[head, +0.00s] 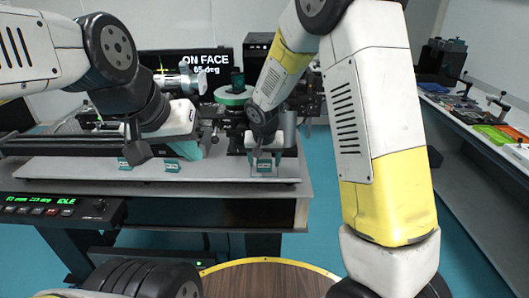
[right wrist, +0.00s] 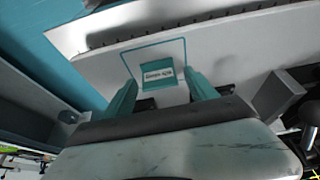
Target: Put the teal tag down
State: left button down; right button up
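The teal tag (right wrist: 160,78) with a white printed label lies on the pale table top, inside a thin teal outlined square. My right gripper (right wrist: 162,94) is over it in the right wrist view, with a teal finger on each side and narrow gaps to the tag. In the head view my right gripper (head: 264,156) points down near the front edge of the table (head: 225,172). My left gripper (head: 188,150) hangs over the same table to the left; its teal fingers show, but their gap is unclear.
Two more teal labelled pieces, one left (head: 124,163) and one middle (head: 172,166), stand along the table's front edge. Optical equipment and a display (head: 203,64) stand behind. A side bench (head: 480,117) with trays is at the right.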

jog(key=v, duration=1.2)
jog(key=s+d+r+t+y, duration=0.1)
jog(key=s+d+r, duration=0.4)
jog(key=s, duration=0.6)
jog(key=s+d+r+y, duration=0.1)
jog(key=s+d+r, duration=0.3)
jog(key=s+d, duration=0.5)
jog(key=shift+s+d+r+n+t, duration=0.3)
jog(key=shift+s+d+r+t, duration=0.1)
jog(key=shift+s, duration=0.65)
